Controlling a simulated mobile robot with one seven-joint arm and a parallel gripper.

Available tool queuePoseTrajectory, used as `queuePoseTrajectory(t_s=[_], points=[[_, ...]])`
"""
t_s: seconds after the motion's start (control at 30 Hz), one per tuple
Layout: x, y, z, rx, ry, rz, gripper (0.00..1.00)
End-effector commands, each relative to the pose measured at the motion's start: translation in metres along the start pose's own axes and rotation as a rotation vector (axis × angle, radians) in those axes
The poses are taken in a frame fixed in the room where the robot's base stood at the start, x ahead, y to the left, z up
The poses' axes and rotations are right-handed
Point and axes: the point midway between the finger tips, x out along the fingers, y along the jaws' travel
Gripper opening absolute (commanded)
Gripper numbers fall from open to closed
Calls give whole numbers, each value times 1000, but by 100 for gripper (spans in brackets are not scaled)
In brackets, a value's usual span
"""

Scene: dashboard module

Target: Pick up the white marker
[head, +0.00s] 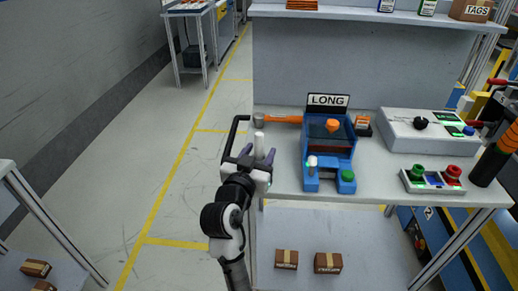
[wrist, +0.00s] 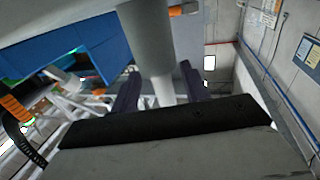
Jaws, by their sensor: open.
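The white marker (head: 259,145) stands about upright at the left end of the grey workbench, and its lower part is hidden by my gripper. My gripper (head: 258,156) is open, with one dark finger on each side of the marker. In the wrist view, the marker (wrist: 149,40) shows as a large pale cylinder running down between the two fingers of my gripper (wrist: 160,90). I cannot tell whether either finger touches it.
A blue machine (head: 328,155) with a LONG sign stands right of my gripper. An orange-handled tool (head: 283,119) lies just behind the marker. A button box (head: 433,178) and a grey control box (head: 400,130) sit farther right. Open floor lies left of the bench.

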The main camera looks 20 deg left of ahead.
Motion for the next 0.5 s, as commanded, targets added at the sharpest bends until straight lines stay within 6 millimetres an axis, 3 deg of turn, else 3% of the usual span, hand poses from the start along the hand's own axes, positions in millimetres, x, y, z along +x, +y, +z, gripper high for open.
queuePoseTrajectory(t_s=[0.2,0.43,0.5], points=[[26,-1,-2,0,-1,0,46],[28,-2,-1,0,0,-1,46],[28,-2,-1,0,0,-1,39]])
